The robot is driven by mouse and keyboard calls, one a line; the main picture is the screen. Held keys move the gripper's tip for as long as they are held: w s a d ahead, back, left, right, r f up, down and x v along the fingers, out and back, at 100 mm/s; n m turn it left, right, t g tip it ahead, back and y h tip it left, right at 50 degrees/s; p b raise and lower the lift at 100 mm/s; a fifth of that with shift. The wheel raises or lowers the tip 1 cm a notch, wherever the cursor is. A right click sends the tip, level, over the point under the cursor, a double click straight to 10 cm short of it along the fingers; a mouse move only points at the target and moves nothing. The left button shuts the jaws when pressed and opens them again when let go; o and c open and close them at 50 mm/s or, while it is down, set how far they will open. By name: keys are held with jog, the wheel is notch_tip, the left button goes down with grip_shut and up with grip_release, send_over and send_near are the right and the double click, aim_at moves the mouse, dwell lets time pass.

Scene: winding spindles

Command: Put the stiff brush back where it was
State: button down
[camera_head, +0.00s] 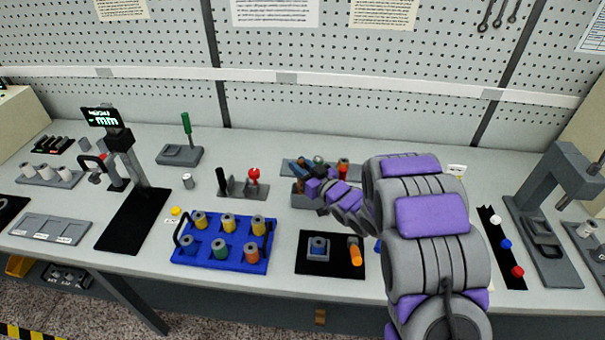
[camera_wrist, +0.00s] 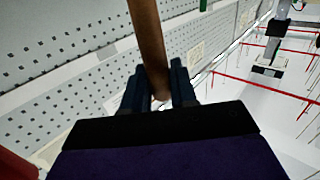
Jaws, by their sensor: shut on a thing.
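My gripper (camera_head: 312,186) is at the grey tool holder (camera_head: 301,203) at the back middle of the bench. In the wrist view its two dark fingers (camera_wrist: 160,92) are shut on the brown wooden handle (camera_wrist: 148,40) of the stiff brush. The handle runs up out of the top of that view. Its bristles do not show, so I cannot see which end is where. My gripper and arm hide part of the holder, and I cannot tell whether the brush touches it.
Several tools stand behind my gripper, one with a red handle (camera_head: 343,168). A blue tray (camera_head: 218,258) with spools stands front left. A red-knobbed fixture (camera_head: 252,184) stands left of the holder.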

jog(key=d, duration=0.1)
jog(key=d+f, duration=0.2)
jog(key=shift+w+d, duration=0.1)
jog(key=shift+d, duration=0.2)
jog(key=c, duration=0.9)
grip_release()
jog(key=a, duration=0.3)
jog(key=shift+f, duration=0.15)
jog(key=w+d+p+v, duration=0.1)
jog(key=v, duration=0.8)
jog(key=shift+r, duration=0.3)
jog(key=shift+a, duration=0.2)
